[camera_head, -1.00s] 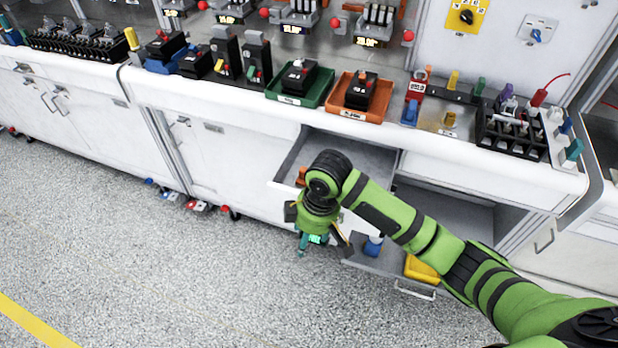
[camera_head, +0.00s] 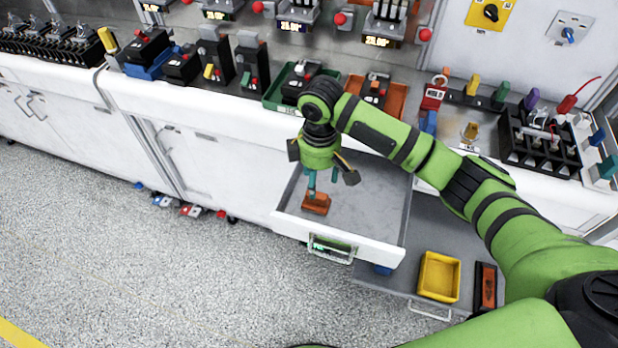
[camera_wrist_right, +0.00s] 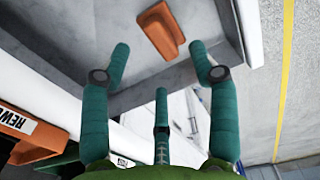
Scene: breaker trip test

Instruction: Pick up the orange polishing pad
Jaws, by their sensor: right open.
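The orange polishing pad (camera_head: 316,203) appears as a small orange block lying on the grey floor of the open upper drawer (camera_head: 370,205), near its left front part. In the right wrist view the orange block (camera_wrist_right: 158,30) lies beyond the fingertips, close to the drawer wall. My right gripper (camera_head: 322,180) points down above the drawer, over the block. Its teal fingers (camera_wrist_right: 160,65) are spread open with nothing between them. In the head view the fingertips overlap the block's upper edge; I cannot tell if they touch. My left gripper is not in view.
A lower drawer (camera_head: 415,308) stands open with a yellow bin (camera_head: 440,276) and an orange-and-black item (camera_head: 487,286). The counter above carries a green tray (camera_head: 275,98), an orange tray (camera_head: 398,104) and breakers. The drawer's middle and right are clear.

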